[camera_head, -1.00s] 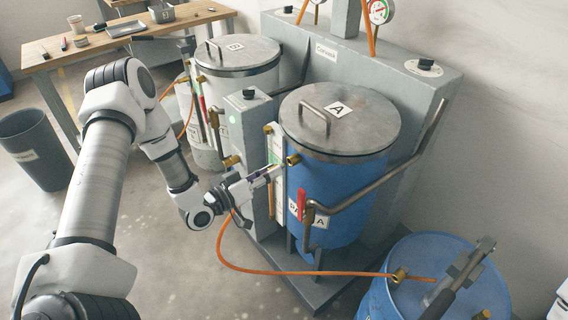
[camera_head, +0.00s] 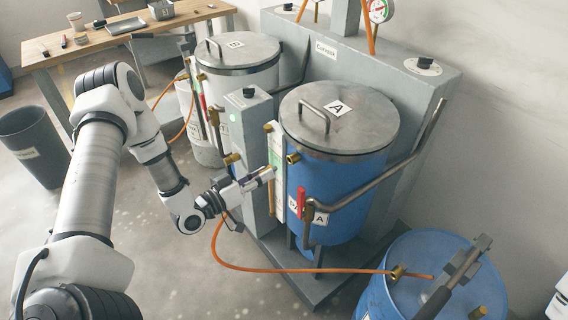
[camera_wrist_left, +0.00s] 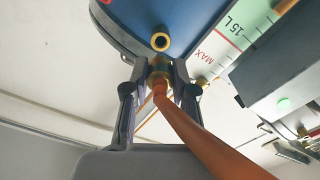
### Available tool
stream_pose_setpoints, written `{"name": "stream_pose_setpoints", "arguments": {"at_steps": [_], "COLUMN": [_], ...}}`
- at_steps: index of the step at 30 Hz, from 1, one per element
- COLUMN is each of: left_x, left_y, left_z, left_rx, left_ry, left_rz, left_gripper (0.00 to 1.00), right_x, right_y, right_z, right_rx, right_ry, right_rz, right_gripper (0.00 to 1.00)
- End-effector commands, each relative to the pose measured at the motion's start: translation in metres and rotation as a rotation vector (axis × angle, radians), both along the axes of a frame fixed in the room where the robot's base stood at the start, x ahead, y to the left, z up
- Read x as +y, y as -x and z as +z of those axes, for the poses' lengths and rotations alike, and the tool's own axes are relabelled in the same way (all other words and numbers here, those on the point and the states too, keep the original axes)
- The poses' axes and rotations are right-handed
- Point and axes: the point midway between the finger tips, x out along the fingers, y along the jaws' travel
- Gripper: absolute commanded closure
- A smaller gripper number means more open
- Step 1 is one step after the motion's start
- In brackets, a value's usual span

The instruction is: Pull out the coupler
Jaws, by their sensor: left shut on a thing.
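My left gripper (camera_head: 262,178) is beside the front of blue tank A (camera_head: 345,195). In the left wrist view its two fingers (camera_wrist_left: 158,72) are shut on the brass coupler (camera_wrist_left: 160,67), with the orange hose (camera_wrist_left: 200,135) running out of it. A round brass port (camera_wrist_left: 160,41) on the tank shows its open end just beyond the coupler, and the two look apart. In the head view the brass port (camera_head: 293,158) sticks out below the lid of tank A. The gripper mostly hides the coupler there. My right gripper is not in view.
The orange hose (camera_head: 290,269) loops low to a brass fitting on the blue drum (camera_head: 372,300) at lower right. A red-handled valve (camera_head: 301,203) and bent pipe stand right of the gripper. A grey post (camera_head: 250,150) stands close behind it.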

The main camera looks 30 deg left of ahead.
Motion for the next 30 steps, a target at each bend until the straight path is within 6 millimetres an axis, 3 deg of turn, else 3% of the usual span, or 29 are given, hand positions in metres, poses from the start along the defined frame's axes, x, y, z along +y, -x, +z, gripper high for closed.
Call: {"name": "stream_pose_setpoints", "arguments": {"at_steps": [7, 27, 30], "left_x": [0.000, 0.000, 0.000], "left_y": [0.000, 0.000, 0.000], "left_z": [0.005, 0.070, 0.072], "left_rx": [-0.001, 0.000, 0.000], "left_ry": [0.000, 0.000, 0.001], "left_rz": [0.001, 0.001, 0.000], "left_gripper": [1.00, 1.00, 1.00], "right_x": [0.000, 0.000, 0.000], "right_y": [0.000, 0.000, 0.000], "right_z": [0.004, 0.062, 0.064], "right_rx": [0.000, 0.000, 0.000], "right_ry": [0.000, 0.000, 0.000], "right_rz": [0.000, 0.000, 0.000], "right_gripper": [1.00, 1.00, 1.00]}}
